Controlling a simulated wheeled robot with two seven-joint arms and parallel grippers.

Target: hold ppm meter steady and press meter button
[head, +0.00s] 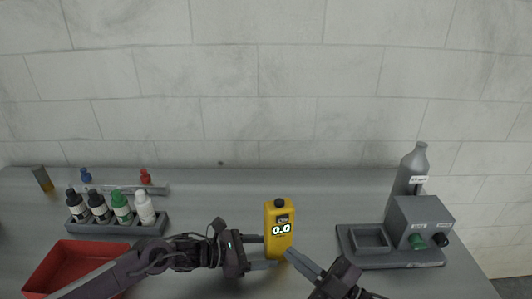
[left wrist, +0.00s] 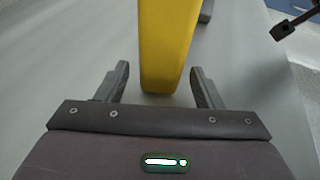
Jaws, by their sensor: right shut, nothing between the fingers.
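The yellow ppm meter (head: 279,245) stands upright on the grey table, a little right of centre in the head view. Its screen reads 0.0, with a dark button area above. My left gripper (head: 262,252) reaches it from the left. In the left wrist view, the meter (left wrist: 165,45) is between the open fingers (left wrist: 160,86), with a gap visible on the left side and a smaller one on the right. My right gripper (head: 294,256) is shut and empty, close to the meter's lower right side; whether it touches is unclear.
A rack (head: 118,227) of several small bottles and a red tray (head: 70,265) are at the left. A grey washer unit (head: 420,225) with green and black knobs and a tall grey bottle (head: 408,172) stand at the right. Table behind the meter is clear up to the wall.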

